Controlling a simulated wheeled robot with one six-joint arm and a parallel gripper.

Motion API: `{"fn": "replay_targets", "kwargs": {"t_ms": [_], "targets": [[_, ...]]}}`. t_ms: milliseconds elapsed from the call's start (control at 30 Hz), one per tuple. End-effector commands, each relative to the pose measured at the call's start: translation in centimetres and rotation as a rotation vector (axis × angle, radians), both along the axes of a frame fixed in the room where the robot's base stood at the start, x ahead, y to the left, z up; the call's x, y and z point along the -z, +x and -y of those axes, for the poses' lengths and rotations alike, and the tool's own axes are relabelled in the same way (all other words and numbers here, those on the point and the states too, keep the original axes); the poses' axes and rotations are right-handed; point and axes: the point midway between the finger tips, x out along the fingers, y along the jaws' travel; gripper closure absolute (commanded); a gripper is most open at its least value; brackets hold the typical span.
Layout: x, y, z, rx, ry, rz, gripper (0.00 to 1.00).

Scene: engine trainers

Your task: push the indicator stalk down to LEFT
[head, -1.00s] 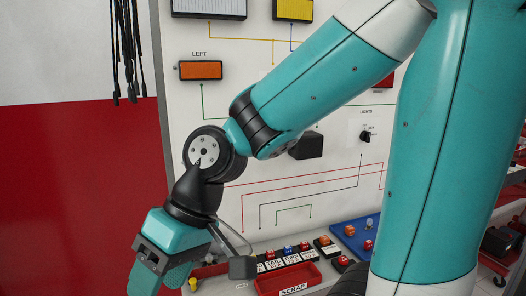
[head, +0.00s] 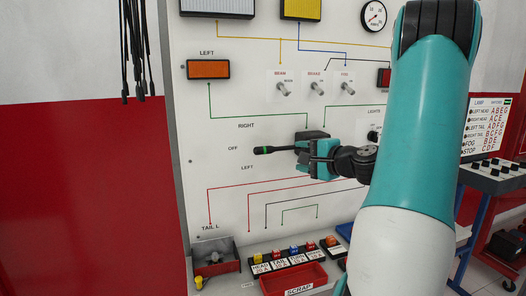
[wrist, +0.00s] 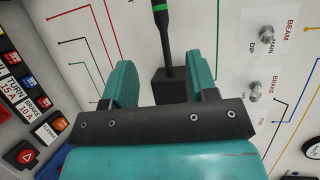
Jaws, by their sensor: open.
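The indicator stalk (head: 272,150) is a black rod pointing left from a black box (head: 312,134) on the white panel. Its tip is level with the OFF label (head: 233,148), between RIGHT (head: 246,126) above and LEFT (head: 247,168) below. In the wrist view the stalk (wrist: 161,22) has a green ring and its box (wrist: 170,87) shows between the fingers. My gripper (head: 308,155) is in front of the box, near the stalk's root. It also shows in the wrist view (wrist: 172,55), open, fingers apart on either side of the stalk's line. Contact cannot be told.
An orange lamp (head: 208,69) marked LEFT is higher on the panel. Toggle switches (head: 318,88) are above the stalk. A red scrap tray (head: 293,280), a grey bin (head: 215,258) and labelled blocks (head: 283,256) are on the bench below. Space left of the stalk is clear.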

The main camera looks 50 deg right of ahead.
Motion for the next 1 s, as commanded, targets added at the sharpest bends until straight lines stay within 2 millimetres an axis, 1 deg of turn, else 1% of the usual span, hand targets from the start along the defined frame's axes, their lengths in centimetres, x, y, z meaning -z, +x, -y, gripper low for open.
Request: {"fn": "replay_targets", "kwargs": {"t_ms": [67,400,600,700,800,1000], "targets": [[0.0,1.6,0.0,-0.010,0.001,0.000,0.47],[1.0,9.2,1.1,-0.011,-0.002,-0.003,0.47],[1.6,13.1,1.7,-0.010,-0.002,-0.003,0.47],[1.9,14.4,2.0,-0.008,-0.004,-0.002,0.47],[2.1,15.3,2.2,-0.006,-0.005,-0.002,0.47],[2.3,15.9,2.3,-0.005,-0.003,-0.002,0.47]]}}
